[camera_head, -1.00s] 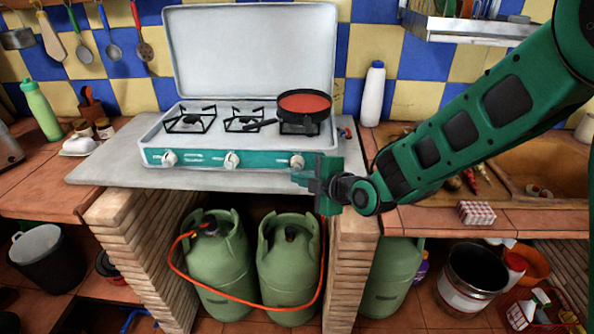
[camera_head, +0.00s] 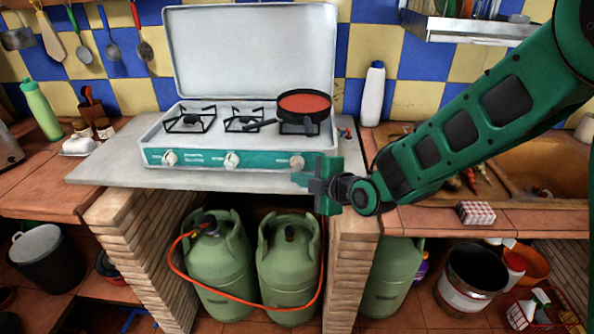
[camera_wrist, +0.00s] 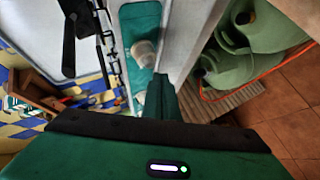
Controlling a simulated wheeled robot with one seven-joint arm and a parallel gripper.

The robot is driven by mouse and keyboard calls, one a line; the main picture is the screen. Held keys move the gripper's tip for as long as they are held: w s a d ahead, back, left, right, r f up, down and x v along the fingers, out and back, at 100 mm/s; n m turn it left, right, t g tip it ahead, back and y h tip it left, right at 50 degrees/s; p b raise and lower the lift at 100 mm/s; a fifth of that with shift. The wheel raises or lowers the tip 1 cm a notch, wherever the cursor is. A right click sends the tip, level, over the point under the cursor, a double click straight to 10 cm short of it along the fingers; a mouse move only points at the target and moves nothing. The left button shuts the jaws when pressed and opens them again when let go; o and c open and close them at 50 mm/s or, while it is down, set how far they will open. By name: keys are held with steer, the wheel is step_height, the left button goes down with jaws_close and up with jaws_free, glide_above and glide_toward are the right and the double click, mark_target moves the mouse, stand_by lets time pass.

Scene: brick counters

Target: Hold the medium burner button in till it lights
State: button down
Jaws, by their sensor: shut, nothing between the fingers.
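A white camping stove with a teal front panel (camera_head: 200,158) stands on the grey slab, lid raised. Its front has a left knob (camera_head: 170,158), a middle knob (camera_head: 232,160) and a right knob (camera_head: 296,162). I see no label that clearly marks the medium burner. My gripper (camera_head: 300,177) is shut and empty, its tips just below and in front of the right knob. No flame is visible.
A pan with red contents (camera_head: 304,103) sits on the right burner, its handle pointing left. A white bottle (camera_head: 373,95) stands right of the stove. Green gas bottles (camera_head: 288,265) with an orange hose stand below the slab (camera_head: 110,170). The space before the panel's left part is clear.

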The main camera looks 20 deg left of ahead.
stand_by(0.7)
steer(key=shift+w+a, duration=0.1)
steer(key=shift+w, duration=0.25)
steer(key=shift+w+a+r, duration=0.1)
steer(key=shift+w, duration=0.3)
stand_by(2.0)
stand_by(0.5)
steer(key=shift+s+d, duration=0.2)
steer(key=shift+s, duration=0.6)
steer(key=shift+s, duration=0.15)
steer(key=shift+s+d, duration=0.2)
steer(key=shift+s, duration=0.55)
steer(key=shift+s+d, duration=0.2)
steer(key=shift+s, duration=0.6)
steer(key=shift+s+d, duration=0.2)
steer(key=shift+s, duration=0.55)
